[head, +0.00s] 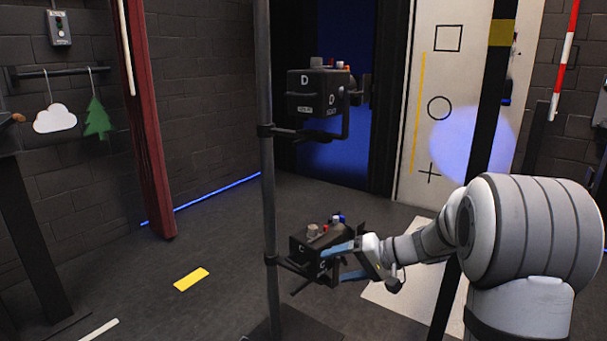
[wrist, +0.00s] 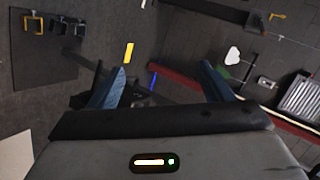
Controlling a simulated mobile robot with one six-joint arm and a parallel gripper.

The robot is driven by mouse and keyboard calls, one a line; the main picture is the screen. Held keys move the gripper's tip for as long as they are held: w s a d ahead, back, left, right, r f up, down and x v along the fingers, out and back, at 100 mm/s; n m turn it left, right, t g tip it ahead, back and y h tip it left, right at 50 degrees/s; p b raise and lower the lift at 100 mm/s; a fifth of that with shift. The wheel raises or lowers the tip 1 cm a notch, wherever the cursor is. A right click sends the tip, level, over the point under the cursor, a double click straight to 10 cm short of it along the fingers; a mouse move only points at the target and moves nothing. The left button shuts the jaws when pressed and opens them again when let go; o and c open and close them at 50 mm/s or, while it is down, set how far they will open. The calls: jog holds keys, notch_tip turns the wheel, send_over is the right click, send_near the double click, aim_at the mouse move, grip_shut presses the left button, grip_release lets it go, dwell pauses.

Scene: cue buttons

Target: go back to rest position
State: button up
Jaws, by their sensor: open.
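My gripper (head: 338,262) is at the lower black box marked C (head: 307,246) in the head view, with its blue fingers apart and pointing left. One finger passes in front of the box's right side; I cannot tell whether it touches. The box has a grey knob, a red button and blue and white parts on top. In the wrist view, my gripper (wrist: 168,82) shows two spread blue fingers with no object held between them.
A dark pole (head: 267,170) carries the lower box and an upper box marked D (head: 318,92). A red post (head: 148,130) stands at left. A white panel (head: 440,100) stands behind my arm. Open floor with a yellow strip (head: 191,279) lies left of the pole.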

jog(key=s+a+r+g+h+p, duration=0.1)
jog(key=s+r+g+h+p, duration=0.3)
jog(key=s+r+p, duration=0.8)
jog(key=s+d+r+t+h+p, duration=0.1)
jog(key=s+d+r+h+p, duration=0.2)
jog(key=s+r+p, duration=0.2)
jog(key=s+d+r+n+t+h+p, duration=0.1)
jog(key=s+d+r+h+p, duration=0.2)
jog(key=s+r+p, duration=0.3)
jog(key=s+r+h, duration=0.1)
jog(key=s, duration=0.3)
jog(key=shift+s+r+h, duration=0.25)
jog(key=shift+s+h, duration=0.05)
